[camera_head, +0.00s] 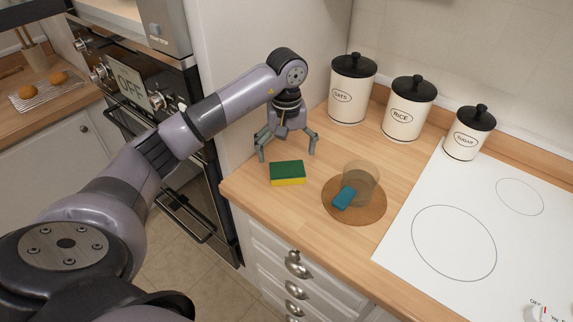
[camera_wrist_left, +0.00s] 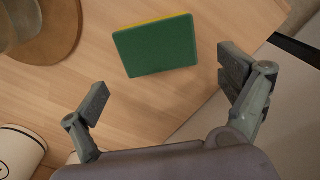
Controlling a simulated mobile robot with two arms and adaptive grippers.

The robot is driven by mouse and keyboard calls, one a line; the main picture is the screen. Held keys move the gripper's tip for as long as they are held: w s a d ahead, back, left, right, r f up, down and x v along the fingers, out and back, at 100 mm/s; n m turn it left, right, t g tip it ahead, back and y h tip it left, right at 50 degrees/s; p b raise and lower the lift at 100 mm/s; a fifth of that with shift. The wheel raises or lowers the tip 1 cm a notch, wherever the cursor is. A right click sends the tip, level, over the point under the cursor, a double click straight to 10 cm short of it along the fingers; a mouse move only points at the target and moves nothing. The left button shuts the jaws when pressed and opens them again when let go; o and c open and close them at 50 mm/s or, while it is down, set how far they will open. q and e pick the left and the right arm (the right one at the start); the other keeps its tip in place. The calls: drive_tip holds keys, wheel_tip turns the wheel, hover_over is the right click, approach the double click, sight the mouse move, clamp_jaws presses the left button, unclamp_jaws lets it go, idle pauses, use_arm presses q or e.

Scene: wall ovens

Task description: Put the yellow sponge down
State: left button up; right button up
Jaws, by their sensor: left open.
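The yellow sponge (camera_head: 287,174) has a green top layer and lies flat on the wooden counter, green side up. It also shows in the left wrist view (camera_wrist_left: 156,47), ahead of the fingers and touching neither. My left gripper (camera_head: 286,148) is open and empty, just behind the sponge and pointing down at the counter. Its two spread fingers also show in the left wrist view (camera_wrist_left: 164,88), with bare counter between them. My right gripper is in neither view.
A round wooden board (camera_head: 369,214) with a clear glass (camera_head: 361,178) and a blue item (camera_head: 344,197) lies right of the sponge. Canisters for oats (camera_head: 350,95), rice (camera_head: 408,110) and sugar (camera_head: 469,135) stand behind. A white cooktop (camera_head: 480,230) is at the right; ovens (camera_head: 150,110) are at the left.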

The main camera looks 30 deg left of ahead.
sight(286, 165)
use_arm(q)
wheel_tip(286, 165, up, 7)
drive_tip(key=shift+r+b, duration=0.15)
drive_tip(key=shift+b, duration=0.2)
idle(0.5)
